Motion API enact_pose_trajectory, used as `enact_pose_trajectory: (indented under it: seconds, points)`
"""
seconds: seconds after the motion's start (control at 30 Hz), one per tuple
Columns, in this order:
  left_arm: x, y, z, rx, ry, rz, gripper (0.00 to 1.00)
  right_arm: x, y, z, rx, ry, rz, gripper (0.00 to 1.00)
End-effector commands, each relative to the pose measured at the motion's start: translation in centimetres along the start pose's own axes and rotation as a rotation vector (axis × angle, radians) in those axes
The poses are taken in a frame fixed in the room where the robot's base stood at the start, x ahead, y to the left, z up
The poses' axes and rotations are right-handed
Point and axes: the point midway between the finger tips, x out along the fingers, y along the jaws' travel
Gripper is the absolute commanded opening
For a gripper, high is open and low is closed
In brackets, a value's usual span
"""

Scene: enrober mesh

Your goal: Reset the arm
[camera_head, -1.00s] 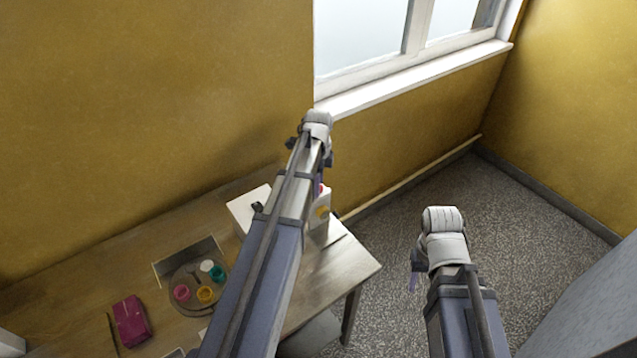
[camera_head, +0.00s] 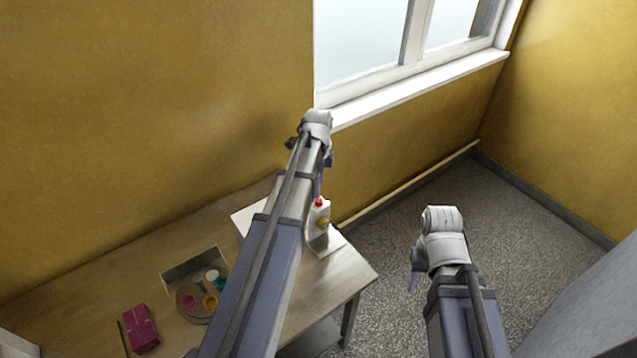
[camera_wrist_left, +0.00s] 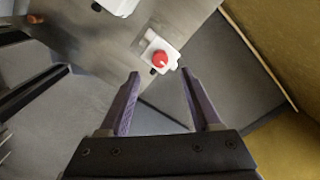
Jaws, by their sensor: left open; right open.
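My left arm reaches in over the table in the head view. Its gripper (camera_head: 318,186) hangs from the raised wrist, with only part of a purple finger showing. In the left wrist view the left gripper (camera_wrist_left: 160,73) is open, its two purple fingers apart with nothing between them.
The wooden table (camera_head: 100,262) stands against the yellow wall. A magenta box (camera_head: 141,328) lies at left. Speckled floor (camera_head: 380,240) at right is clear.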

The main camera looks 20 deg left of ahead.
Motion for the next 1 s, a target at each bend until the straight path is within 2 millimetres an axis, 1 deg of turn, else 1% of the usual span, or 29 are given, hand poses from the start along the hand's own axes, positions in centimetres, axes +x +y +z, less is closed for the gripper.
enact_pose_trajectory:
  seconds: [0.03,0.13,0.63,0.7,0.77,0.87,0.9,0.97,1.0]
  points:
    - [-1.1,0.0,0.0,0.000,0.000,0.000,0.64,-1.1,0.1,0.1,-0.001,0.000,0.000,0.50]
    - [-1.5,0.0,0.0,0.000,0.000,0.000,0.64,-1.5,0.1,0.1,-0.001,-0.001,0.000,0.50]
    - [-1.4,0.0,0.0,0.000,0.000,0.000,0.64,-1.4,0.1,0.1,-0.002,-0.001,0.000,0.50]
    - [-1.0,0.4,-0.4,-0.009,-0.001,0.001,0.64,-1.0,0.1,0.1,-0.002,-0.001,0.000,0.50]
    - [-0.1,1.2,-1.4,-0.036,-0.004,0.002,0.64,-0.1,0.0,0.0,-0.002,0.000,0.000,0.50]
    - [2.5,4.0,-4.6,-0.133,-0.014,0.006,0.64,2.5,-0.2,-0.1,-0.003,0.000,0.000,0.50]
    - [3.8,5.5,-6.2,-0.190,-0.021,0.007,0.64,3.8,-0.3,-0.2,-0.003,0.000,0.001,0.50]
    - [5.8,8.1,-8.5,-0.286,-0.034,0.007,0.64,5.8,-0.5,-0.4,-0.004,0.000,0.001,0.50]
    - [7.1,9.9,-10.1,-0.354,-0.042,0.005,0.64,7.1,-0.6,-0.4,-0.005,0.001,0.001,0.50]
